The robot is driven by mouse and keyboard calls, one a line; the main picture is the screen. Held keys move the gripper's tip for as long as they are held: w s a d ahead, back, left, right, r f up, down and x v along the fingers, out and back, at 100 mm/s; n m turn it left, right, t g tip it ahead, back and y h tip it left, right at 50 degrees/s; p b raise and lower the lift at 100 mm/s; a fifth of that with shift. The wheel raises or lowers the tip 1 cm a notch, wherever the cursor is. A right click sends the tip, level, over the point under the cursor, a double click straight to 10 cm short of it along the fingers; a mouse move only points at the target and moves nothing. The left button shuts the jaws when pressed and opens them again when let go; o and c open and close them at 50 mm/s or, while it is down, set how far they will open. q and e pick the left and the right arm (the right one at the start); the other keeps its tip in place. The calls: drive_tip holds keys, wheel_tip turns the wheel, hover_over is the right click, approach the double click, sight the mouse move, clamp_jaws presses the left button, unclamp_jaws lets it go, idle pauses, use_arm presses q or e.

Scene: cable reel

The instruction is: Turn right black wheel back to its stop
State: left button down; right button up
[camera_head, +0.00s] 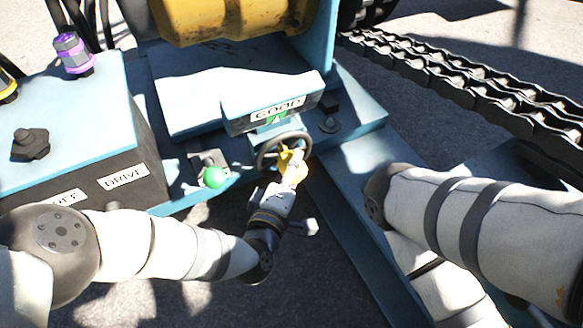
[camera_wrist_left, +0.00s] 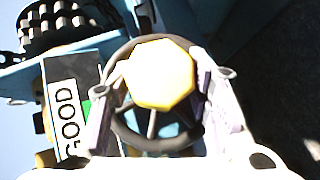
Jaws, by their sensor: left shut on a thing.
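The black wheel (camera_head: 260,162) sits below the pale blue box with a GOOD label (camera_head: 277,111) in the head view. Its dark rim and spokes also show in the left wrist view (camera_wrist_left: 150,146). A yellow faceted knob (camera_wrist_left: 160,75) stands in front of the wheel. My left gripper (camera_head: 291,165) is at the wheel, its two fingers on either side of the yellow knob and shut on it. The fingers and knob hide part of the wheel. My right arm shows at the right of the head view, but its gripper is not in view.
A blue box with a DRIVE label (camera_head: 122,177) carries a purple knob (camera_head: 73,54) and a black knob (camera_head: 30,145). Heavy chain (camera_head: 470,85) runs at the upper right.

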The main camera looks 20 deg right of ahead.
use_arm(q)
drive_tip(key=shift+f, duration=0.1)
use_arm(e)
drive_tip(key=shift+f, duration=0.2)
use_arm(q)
drive_tip(key=shift+f+n+t+h+b, duration=0.15)
drive_tip(key=shift+n+t+h+b, duration=0.2)
drive_tip(key=shift+b, duration=0.55)
drive_tip(key=n+t+h+b, duration=0.1)
drive_tip(key=b, duration=0.2)
drive_tip(key=shift+f+n, duration=0.1)
drive_tip(key=shift+n, duration=0.25)
drive_tip(key=shift+n+t+h+b, duration=0.45)
drive_tip(key=shift+n+b, duration=0.25)
drive_tip(key=shift+b, duration=0.55)
drive_tip(key=shift+r+n+t+h+b, duration=0.3)
drive_tip(key=shift+n+t, duration=0.2)
drive_tip(key=shift+n, duration=0.1)
use_arm(e)
drive_tip(key=shift+s+a+f, duration=0.1)
drive_tip(key=shift+a+f, duration=0.05)
drive_tip(key=shift+f, duration=1.15)
drive_tip(key=shift+a+f, duration=0.1)
drive_tip(key=shift+f, duration=1.15)
use_arm(q)
drive_tip(key=c, duration=0.8)
unclamp_jaws()
drive_tip(key=shift+c, duration=0.2)
